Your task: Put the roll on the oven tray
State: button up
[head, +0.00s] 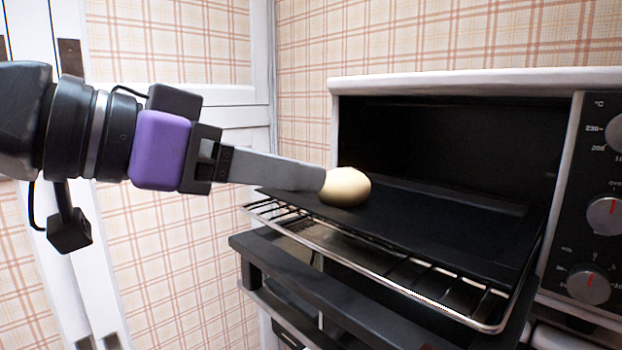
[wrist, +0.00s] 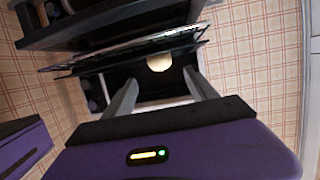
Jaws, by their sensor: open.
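The roll (head: 345,187) is pale and round. It rests on the black oven tray (head: 440,228), near the tray's left end. In the wrist view the roll (wrist: 159,62) shows ahead of my fingers, between their lines, on the dark tray (wrist: 130,79). My gripper (head: 322,179) reaches in from the left, with its fingertips close beside the roll. In the wrist view my gripper (wrist: 155,82) has its two fingers spread wide apart with nothing held between them. In the head view the fingertip overlaps the roll's left edge, and I cannot tell whether they touch.
The tray lies on a wire rack (head: 400,290) that sticks out of the open toaster oven (head: 450,80). The oven's control knobs (head: 604,215) are at the right. A dark ledge (head: 290,268) lies below the rack. A white door frame (head: 200,95) stands behind my arm.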

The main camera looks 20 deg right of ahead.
jog(key=shift+v, duration=2.05)
